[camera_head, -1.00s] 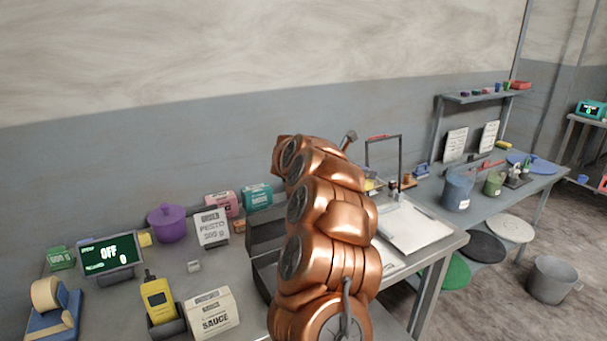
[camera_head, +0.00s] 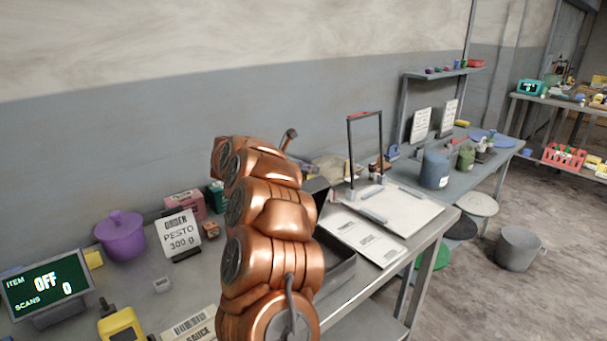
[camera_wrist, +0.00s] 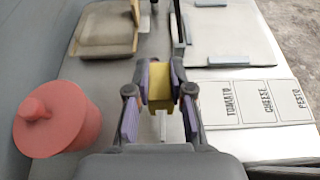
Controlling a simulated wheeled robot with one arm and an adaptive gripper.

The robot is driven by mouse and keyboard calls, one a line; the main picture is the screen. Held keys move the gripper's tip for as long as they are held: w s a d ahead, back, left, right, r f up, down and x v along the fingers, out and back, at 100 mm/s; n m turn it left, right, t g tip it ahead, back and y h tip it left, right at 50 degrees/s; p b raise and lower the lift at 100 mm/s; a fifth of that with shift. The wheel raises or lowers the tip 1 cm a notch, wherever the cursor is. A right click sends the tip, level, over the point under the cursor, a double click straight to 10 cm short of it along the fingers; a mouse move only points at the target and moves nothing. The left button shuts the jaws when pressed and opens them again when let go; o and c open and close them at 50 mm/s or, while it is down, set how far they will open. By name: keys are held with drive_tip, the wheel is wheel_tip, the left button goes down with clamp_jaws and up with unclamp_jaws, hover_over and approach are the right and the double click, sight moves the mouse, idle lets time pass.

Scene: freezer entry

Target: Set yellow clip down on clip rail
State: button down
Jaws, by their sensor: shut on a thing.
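The yellow clip (camera_wrist: 158,84) is between the fingers of my gripper (camera_wrist: 160,94) in the wrist view. My gripper is shut on it and holds it over the grey worktop. In the head view my copper arm hides the gripper and the clip. I cannot single out the clip rail with certainty in either view.
A coral lidded pot (camera_wrist: 52,119) stands left of my gripper, and a tan tray (camera_wrist: 85,45) lies beyond. Order cards (camera_wrist: 255,102) and a pale board (camera_head: 392,209) lie to the right. An upright red-topped frame (camera_head: 365,115) stands by the board.

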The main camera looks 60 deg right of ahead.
drive_tip(key=shift+f, duration=0.1)
idle(0.3)
drive_tip(key=shift+f, duration=2.3)
drive_tip(key=shift+w+a+b, duration=0.1)
drive_tip(key=shift+a+b, duration=0.05)
drive_tip(key=shift+b, duration=2.1)
